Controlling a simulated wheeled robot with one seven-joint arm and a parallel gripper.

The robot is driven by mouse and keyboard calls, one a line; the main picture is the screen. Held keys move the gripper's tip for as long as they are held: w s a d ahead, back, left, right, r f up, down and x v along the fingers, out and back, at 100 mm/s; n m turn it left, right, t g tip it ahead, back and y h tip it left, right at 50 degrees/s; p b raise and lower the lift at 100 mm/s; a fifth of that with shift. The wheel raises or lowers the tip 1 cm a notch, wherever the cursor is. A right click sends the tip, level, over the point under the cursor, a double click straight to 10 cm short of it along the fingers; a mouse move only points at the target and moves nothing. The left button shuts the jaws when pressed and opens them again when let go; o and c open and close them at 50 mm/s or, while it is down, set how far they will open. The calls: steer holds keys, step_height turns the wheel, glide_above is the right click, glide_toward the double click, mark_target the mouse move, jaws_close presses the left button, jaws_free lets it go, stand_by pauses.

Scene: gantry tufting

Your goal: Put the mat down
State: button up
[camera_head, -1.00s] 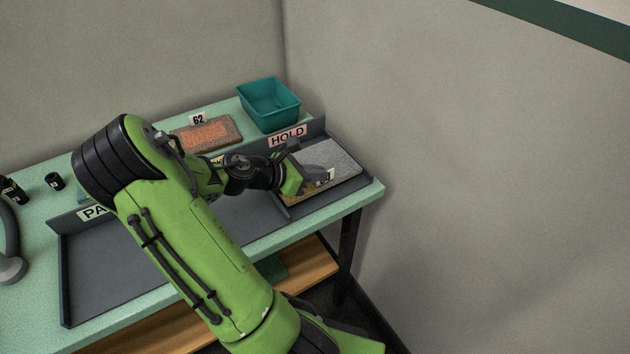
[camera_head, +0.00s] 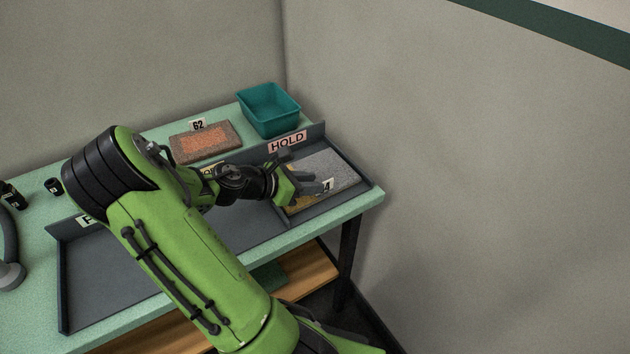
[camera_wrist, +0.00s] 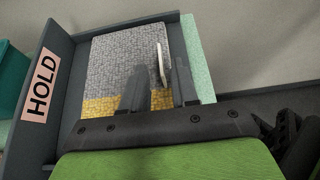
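The mat (camera_head: 335,169), grey with a yellow-brown band, lies flat in the HOLD section at the right end of the dark tray. It also shows in the wrist view (camera_wrist: 110,58). My gripper (camera_head: 318,187) is low over its near side. In the wrist view the two fingers (camera_wrist: 162,78) stand apart, with the mat's edge and a thin pale number tag (camera_wrist: 162,62) between them. A gap shows beside the tag, so the gripper looks open. The fingers partly hide the tag's number in the head view.
A HOLD sign (camera_head: 287,142) stands on the tray's back wall. Behind it are a teal bin (camera_head: 270,112) and an orange-and-brown mat (camera_head: 205,143) with tag 62. The tray's left section (camera_head: 110,285) looks empty. A wall stands close beyond the table's right end.

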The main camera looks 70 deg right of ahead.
steer(key=w+a+r+m+t+y+p, duration=0.1)
steer(key=w+a+r+m+t+y, duration=0.2)
steer(key=a, duration=0.4)
steer(key=w+a+r+m+t+p, duration=0.1)
steer(key=w+a+t, duration=0.1)
steer(key=w+a, duration=0.4)
steer(key=w+a+r+m+t+y+p, duration=0.1)
steer(key=w+a+r+m+t+y, duration=0.15)
steer(key=a, duration=0.45)
steer(key=s+a+r+m+t+y, duration=0.1)
steer(key=s+a+r+t+y, duration=0.1)
steer(key=a, duration=0.7)
steer(key=s+a+r+m+t+y, duration=0.2)
steer(key=s+a+r+t, duration=0.1)
steer(key=a+r, duration=0.3)
steer(key=a+t, duration=0.1)
steer(key=a, duration=0.1)
steer(key=shift+a+r, duration=0.25)
steer(key=shift+a, duration=0.1)
